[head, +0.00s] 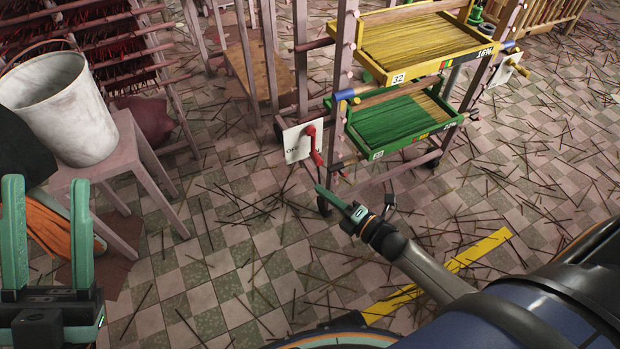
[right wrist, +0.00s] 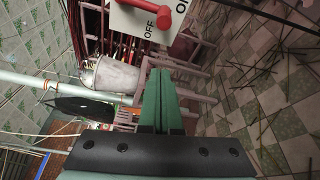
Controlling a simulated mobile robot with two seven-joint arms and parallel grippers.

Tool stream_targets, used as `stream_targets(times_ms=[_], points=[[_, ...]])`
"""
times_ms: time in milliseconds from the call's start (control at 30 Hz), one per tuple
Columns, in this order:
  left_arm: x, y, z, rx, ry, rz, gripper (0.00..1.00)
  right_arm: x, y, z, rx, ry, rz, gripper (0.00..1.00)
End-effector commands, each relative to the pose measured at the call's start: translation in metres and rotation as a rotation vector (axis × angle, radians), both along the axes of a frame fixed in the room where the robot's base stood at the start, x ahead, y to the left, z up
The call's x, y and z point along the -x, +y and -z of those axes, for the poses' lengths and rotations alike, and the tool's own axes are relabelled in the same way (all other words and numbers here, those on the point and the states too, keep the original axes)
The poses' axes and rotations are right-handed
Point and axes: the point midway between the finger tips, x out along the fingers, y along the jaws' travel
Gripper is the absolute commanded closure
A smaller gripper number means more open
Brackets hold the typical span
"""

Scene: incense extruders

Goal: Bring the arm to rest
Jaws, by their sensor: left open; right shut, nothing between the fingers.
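My right gripper (head: 333,198) is shut and empty in the head view, in front of the rack and just below a red switch lever (head: 314,143) on a white plate (head: 297,142). The right wrist view shows its two green fingers (right wrist: 159,100) pressed together, with the lever (right wrist: 148,17) and the plate marked OFF (right wrist: 172,12) beyond the fingertips. My left gripper (head: 46,235) is open and empty at the lower left of the head view, its two green fingers upright and apart.
A white bucket (head: 62,108) stands on a pale stool (head: 123,158) at the left. A wheeled rack holds a yellow tray (head: 400,75) and a green tray (head: 373,153) of sticks. Loose sticks litter the tiled floor (head: 230,262). A yellow stripe (head: 480,249) crosses the floor.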

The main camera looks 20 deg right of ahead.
Motion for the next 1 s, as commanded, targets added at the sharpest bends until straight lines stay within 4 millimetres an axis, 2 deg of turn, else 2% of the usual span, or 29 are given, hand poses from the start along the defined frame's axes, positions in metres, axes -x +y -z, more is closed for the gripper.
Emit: stream_targets(times_ms=[67,200,467,567,667,767,867,1000], points=[[0.0,0.001,-0.005,-0.003,-0.005,-0.007,0.5,0.011,-0.004,-0.001,0.001,0.002,-0.001,1.0],[0.0,0.002,-0.007,-0.004,-0.01,-0.012,0.5,0.021,-0.008,-0.002,0.001,-0.001,0.0,1.0],[0.0,0.002,-0.006,0.0,-0.007,-0.015,0.5,0.023,-0.009,-0.002,0.0,-0.002,-0.001,1.0],[0.0,0.002,-0.005,0.002,-0.003,-0.015,0.5,0.022,-0.004,-0.009,-0.027,-0.008,-0.005,1.0],[0.0,0.002,-0.005,0.001,-0.004,-0.014,0.5,0.021,0.01,-0.036,-0.125,-0.031,-0.023,1.0],[0.0,0.002,-0.006,0.001,-0.005,-0.013,0.5,0.023,0.034,-0.085,-0.304,-0.064,-0.064,1.0],[0.0,0.002,-0.006,0.0,-0.006,-0.012,0.5,0.033,0.06,-0.147,-0.526,-0.093,-0.133,1.0],[0.0,0.002,-0.006,-0.001,-0.006,-0.013,0.5,0.058,0.087,-0.234,-0.829,-0.114,-0.256,1.0]])
